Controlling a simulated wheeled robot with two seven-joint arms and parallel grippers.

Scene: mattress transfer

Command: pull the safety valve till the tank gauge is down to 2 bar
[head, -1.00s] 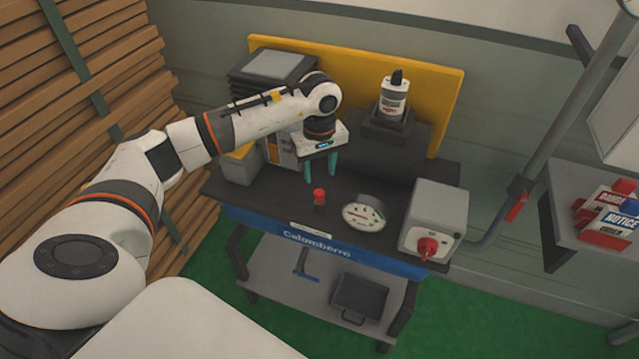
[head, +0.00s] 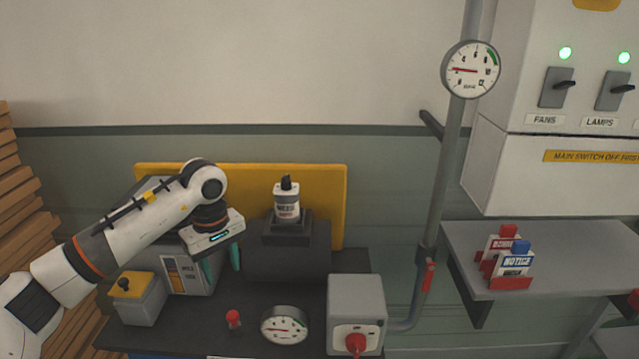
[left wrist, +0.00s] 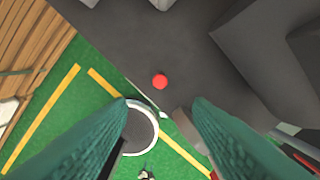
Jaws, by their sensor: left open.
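A small red-topped knob (head: 233,318), likely the safety valve, stands upright on the dark bench top (head: 190,335). It also shows in the left wrist view (left wrist: 160,81). A round white gauge (head: 285,326) sits just right of it; its figures are too small to read. A second gauge (head: 471,69), marked bar, is on the upright pipe; its red needle points left, just below the 4. Which one is the tank gauge, I cannot tell. My left gripper (head: 222,268) is open and empty, its teal fingers pointing down above and behind the knob. My right gripper is not in view.
A grey box with a red rotary knob (head: 356,343) stands right of the bench gauge. A bottle on a dark stand (head: 287,245) and a yellow-topped box (head: 138,297) are on the bench. A side shelf (head: 560,260) holds notice tags. A switch panel hangs above it.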

